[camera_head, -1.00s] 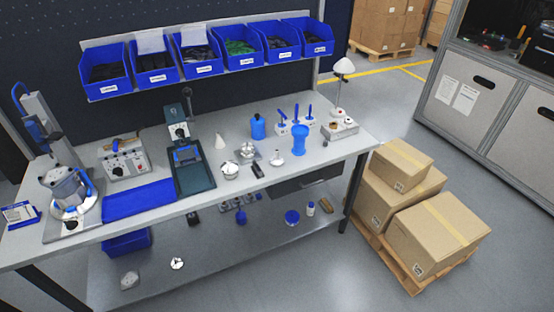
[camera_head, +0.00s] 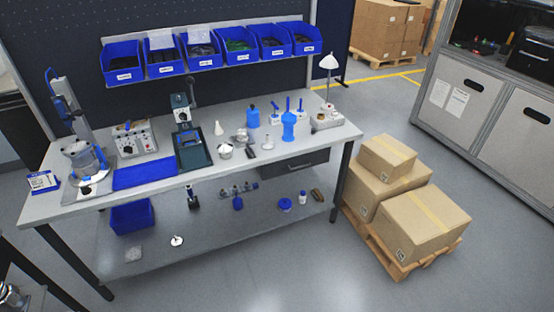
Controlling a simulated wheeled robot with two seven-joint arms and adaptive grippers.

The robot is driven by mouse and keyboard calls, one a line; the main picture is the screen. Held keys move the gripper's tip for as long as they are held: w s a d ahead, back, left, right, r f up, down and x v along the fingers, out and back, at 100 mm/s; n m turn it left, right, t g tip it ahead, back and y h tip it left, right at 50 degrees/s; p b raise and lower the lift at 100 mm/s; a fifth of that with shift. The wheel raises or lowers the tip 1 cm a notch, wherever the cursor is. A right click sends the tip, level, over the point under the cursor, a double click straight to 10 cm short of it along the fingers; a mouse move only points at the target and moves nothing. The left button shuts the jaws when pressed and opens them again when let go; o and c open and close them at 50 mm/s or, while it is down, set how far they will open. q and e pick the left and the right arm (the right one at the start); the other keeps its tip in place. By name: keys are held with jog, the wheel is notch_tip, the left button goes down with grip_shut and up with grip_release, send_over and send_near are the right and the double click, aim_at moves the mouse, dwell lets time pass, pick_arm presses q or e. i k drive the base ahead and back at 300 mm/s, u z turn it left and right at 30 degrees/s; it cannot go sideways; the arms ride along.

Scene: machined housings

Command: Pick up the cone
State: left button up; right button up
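A small white cone (camera_head: 218,129) stands upright on the workbench top (camera_head: 90,195), just right of the dark press-like device (camera_head: 192,150). A round silver metal part (camera_head: 225,151) sits in front of it, nearer the front edge. The cone looks free-standing, with nothing touching it that I can make out.
A blue mat (camera_head: 145,173) lies left of the press. A blue bottle (camera_head: 253,117) and blue cup-like part (camera_head: 289,126) stand to the right. Blue bins (camera_head: 123,66) hang above the back. Boxes (camera_head: 425,220) on a pallet stand right; the floor in front is clear.

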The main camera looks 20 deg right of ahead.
aim_at(268, 144)
jog(key=u, duration=0.15)
jog(key=k, duration=0.35)
jog(key=z, duration=1.25)
jog(key=i, duration=1.65)
jog(key=u, duration=0.9)
jog(key=i, duration=0.7)
jog(key=u, duration=0.65)
